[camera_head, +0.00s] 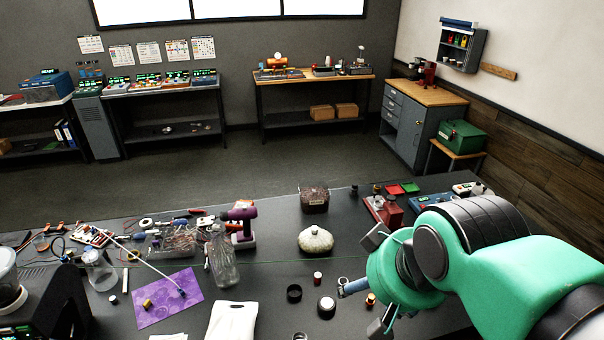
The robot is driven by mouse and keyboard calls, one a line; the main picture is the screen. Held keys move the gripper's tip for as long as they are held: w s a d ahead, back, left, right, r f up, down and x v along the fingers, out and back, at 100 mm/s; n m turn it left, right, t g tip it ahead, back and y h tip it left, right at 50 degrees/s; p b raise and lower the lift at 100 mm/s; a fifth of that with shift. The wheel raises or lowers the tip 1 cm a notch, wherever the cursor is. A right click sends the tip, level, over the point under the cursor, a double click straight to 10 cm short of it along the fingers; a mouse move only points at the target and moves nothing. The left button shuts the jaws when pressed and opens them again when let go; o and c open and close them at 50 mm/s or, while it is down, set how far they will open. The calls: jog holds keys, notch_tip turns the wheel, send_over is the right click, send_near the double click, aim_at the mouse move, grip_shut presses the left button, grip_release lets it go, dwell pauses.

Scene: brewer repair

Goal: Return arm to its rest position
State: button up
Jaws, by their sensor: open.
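My green arm (520,255) comes in from the lower right and reaches left over the dark workbench (270,270). My gripper (368,282) is at its end, above the right part of the bench, with its two grey fingers spread wide apart. A small bluish cylinder with a ring-shaped end (352,287) shows between the fingers. I cannot tell whether it lies on the bench or touches the gripper. Part of the bench is hidden behind my arm.
A purple drill (241,227) and loose tools crowd the left. Open floor (250,165) lies beyond the bench.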

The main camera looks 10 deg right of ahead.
notch_tip(320, 180, down, 13)
jog(key=b, duration=1.2)
jog(key=shift+b, duration=0.3)
